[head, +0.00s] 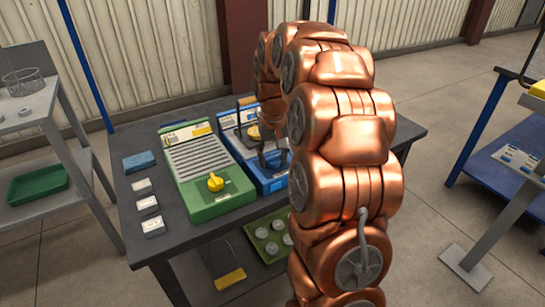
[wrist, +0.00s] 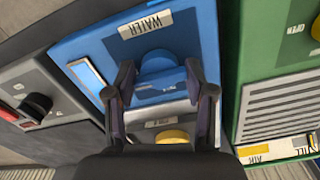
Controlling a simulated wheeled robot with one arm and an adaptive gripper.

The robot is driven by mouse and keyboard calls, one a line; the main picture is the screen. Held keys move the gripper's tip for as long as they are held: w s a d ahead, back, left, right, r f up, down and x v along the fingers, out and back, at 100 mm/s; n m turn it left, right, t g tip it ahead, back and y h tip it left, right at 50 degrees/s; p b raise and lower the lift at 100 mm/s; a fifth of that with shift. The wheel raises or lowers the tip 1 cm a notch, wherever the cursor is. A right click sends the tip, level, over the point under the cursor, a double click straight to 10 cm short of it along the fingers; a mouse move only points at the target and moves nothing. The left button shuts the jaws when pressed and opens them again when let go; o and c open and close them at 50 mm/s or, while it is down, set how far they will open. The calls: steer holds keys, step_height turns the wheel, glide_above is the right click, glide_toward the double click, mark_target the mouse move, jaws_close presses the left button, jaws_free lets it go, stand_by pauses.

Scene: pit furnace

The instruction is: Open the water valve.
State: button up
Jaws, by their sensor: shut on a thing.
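In the wrist view the panel (wrist: 90,42) fills the middle, with a white WATER label (wrist: 145,24). Its blue valve knob (wrist: 158,62) lies between my two fingertips. My gripper (wrist: 162,72) is shut on this knob, one finger on each side. In the head view my gripper (head: 270,153) is over the panel, and the knob cannot be made out there.
A green panel (head: 205,170) with a yellow knob (head: 215,182) stands close to the left of the water panel. A yellow knob (wrist: 172,136) shows beyond my fingers. A grey panel with a black knob (wrist: 38,105) is at the wrist view's left. Small blocks (head: 149,204) lie on the table (head: 135,240).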

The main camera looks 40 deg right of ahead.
mark_target(273, 156)
steer(key=o, duration=0.9)
step_height(273, 156, up, 12)
steer(key=shift+a, duration=0.1)
stand_by(0.6)
